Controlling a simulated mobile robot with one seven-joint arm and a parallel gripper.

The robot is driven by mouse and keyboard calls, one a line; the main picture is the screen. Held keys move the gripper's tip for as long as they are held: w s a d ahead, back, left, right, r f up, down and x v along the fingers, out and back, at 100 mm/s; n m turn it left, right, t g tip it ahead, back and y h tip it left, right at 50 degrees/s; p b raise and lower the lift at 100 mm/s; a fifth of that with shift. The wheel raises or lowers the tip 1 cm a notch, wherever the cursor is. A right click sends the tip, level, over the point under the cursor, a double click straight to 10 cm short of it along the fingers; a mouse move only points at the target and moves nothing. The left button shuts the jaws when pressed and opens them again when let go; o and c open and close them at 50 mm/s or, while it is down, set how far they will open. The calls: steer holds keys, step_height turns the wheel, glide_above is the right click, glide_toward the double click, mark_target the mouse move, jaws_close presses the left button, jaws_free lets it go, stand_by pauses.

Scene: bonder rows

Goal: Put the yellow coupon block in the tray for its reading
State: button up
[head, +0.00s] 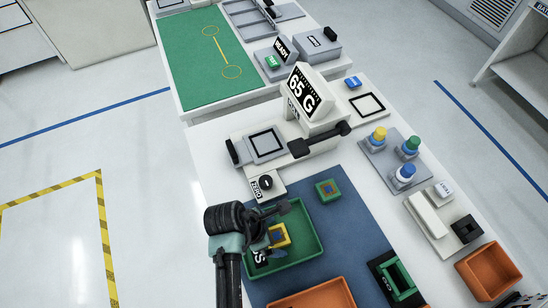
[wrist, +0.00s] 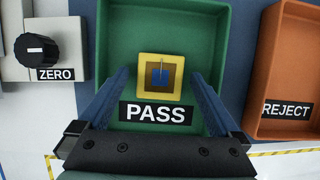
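The yellow coupon block (head: 279,236) has a blue centre. It sits inside the green tray (head: 312,232), and in the wrist view the yellow block (wrist: 147,87) lies just behind the PASS label of the green tray (wrist: 215,45). My gripper (wrist: 158,76) is open, with a finger on each side of the block and visible gaps to it. In the head view my gripper (head: 272,228) is over the green tray and partly hides the block. The scale display (head: 312,93) reads 65 G; its square pan (head: 266,143) is empty.
An orange tray (wrist: 290,60) labelled REJECT stands right of the green tray. A ZERO knob (head: 265,183) is close to the tray. Coloured-knob weights (head: 405,173) stand at right.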

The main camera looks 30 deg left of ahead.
steer(key=v, duration=1.2)
steer(key=shift+r, duration=0.2)
